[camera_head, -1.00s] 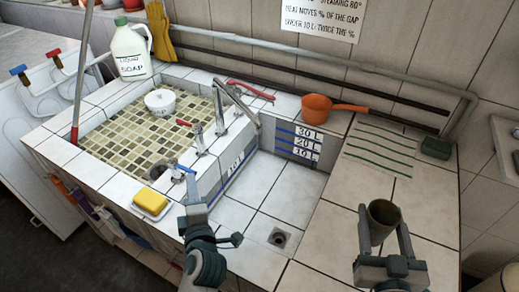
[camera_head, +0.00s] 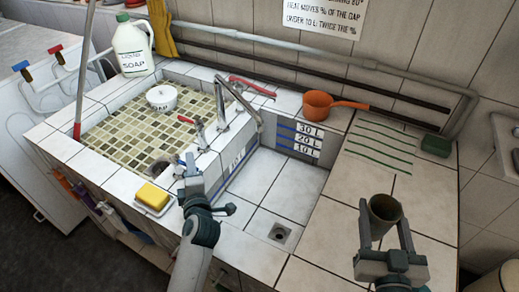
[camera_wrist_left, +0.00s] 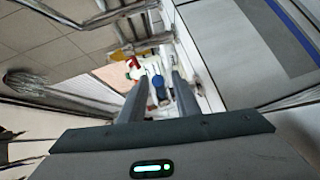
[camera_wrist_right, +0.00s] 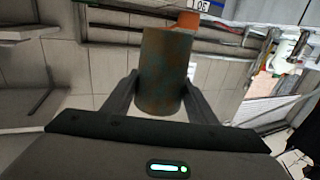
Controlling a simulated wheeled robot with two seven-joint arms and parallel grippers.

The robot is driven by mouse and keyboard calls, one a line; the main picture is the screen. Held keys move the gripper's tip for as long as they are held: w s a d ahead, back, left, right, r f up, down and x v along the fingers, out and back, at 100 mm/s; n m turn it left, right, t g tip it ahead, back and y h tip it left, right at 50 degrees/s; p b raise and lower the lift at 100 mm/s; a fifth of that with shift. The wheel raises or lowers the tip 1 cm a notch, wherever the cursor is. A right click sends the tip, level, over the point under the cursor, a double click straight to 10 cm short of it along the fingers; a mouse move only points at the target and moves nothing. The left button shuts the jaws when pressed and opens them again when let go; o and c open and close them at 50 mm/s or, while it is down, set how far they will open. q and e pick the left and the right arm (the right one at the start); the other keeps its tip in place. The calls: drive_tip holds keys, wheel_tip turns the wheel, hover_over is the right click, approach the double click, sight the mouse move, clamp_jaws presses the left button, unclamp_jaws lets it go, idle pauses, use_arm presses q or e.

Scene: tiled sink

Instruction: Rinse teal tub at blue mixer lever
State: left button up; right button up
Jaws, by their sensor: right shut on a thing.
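The tub (camera_head: 384,212), mottled brown and teal, is in my right gripper (camera_head: 384,240), which is shut on it above the right tiled counter. It also shows between the fingers in the right wrist view (camera_wrist_right: 165,75). The blue mixer lever (camera_head: 181,161) is on the ledge between the two basins, partly hidden by my left gripper (camera_head: 188,168). In the left wrist view the blue lever (camera_wrist_left: 158,83) shows between the spread fingers. That gripper is open; I cannot tell whether it touches the lever. The red lever (camera_head: 186,120) and the metal spout (camera_head: 238,100) stand farther back.
A yellow sponge (camera_head: 153,196) lies on a dish at the front left. The left basin holds a white bowl (camera_head: 161,99). The right basin has a drain (camera_head: 280,233). An orange dipper (camera_head: 330,104), a soap jug (camera_head: 132,48) and a green block (camera_head: 436,145) stand at the back.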

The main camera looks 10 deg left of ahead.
use_arm(q)
drive_tip(key=shift+x, duration=1.85)
clamp_jaws()
